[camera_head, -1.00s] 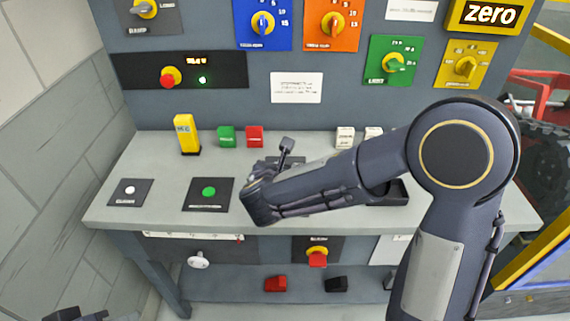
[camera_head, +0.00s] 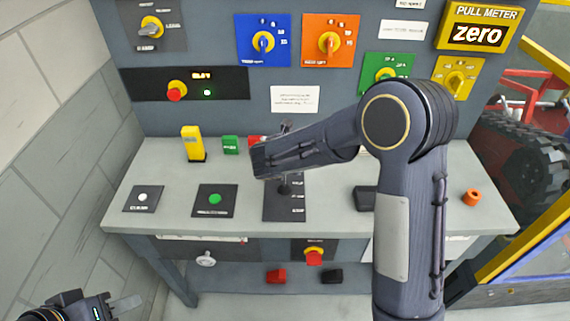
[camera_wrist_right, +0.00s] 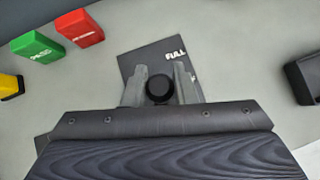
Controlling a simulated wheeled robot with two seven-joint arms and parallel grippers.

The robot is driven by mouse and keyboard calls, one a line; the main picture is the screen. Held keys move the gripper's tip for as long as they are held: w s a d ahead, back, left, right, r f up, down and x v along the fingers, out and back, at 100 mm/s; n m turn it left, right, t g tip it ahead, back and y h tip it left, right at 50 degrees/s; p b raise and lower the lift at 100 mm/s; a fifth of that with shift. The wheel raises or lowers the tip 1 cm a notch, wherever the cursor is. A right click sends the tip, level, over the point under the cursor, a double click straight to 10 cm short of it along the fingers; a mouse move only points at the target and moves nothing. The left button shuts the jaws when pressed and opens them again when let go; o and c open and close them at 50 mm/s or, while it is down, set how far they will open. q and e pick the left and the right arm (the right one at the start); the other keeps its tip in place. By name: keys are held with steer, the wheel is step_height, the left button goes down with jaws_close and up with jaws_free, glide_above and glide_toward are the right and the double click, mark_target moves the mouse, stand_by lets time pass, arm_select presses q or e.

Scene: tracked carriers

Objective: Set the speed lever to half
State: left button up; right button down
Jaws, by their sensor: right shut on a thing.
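The speed lever's dark plate (camera_head: 284,208) lies on the bench in the middle of the head view, with small white labels along its right side. The lever's lower part (camera_head: 285,188) shows just below my right forearm, which hides much of the rest. In the right wrist view the lever's round black knob (camera_wrist_right: 160,88) sits between the two grey fingers of my right gripper (camera_wrist_right: 158,70), which is shut on it. The word FULL is on the plate (camera_wrist_right: 150,58) beyond the fingers. My left gripper (camera_head: 125,303) is at the lower left, away from the bench; its opening is unclear.
A green button panel (camera_head: 215,200) and a white button panel (camera_head: 143,198) lie to the left. Yellow (camera_head: 193,144) and green (camera_head: 230,145) blocks stand behind. The pull meter (camera_head: 478,33) reads zero.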

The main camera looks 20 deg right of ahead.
steer(key=shift+w, duration=0.2)
steer(key=c, duration=1.2)
jaws_free()
steer(key=shift+s, duration=0.1)
steer(key=v, duration=0.7)
steer(key=shift+s+a+r, duration=0.2)
steer(key=shift+r, duration=0.05)
steer(key=shift+d, duration=0.1)
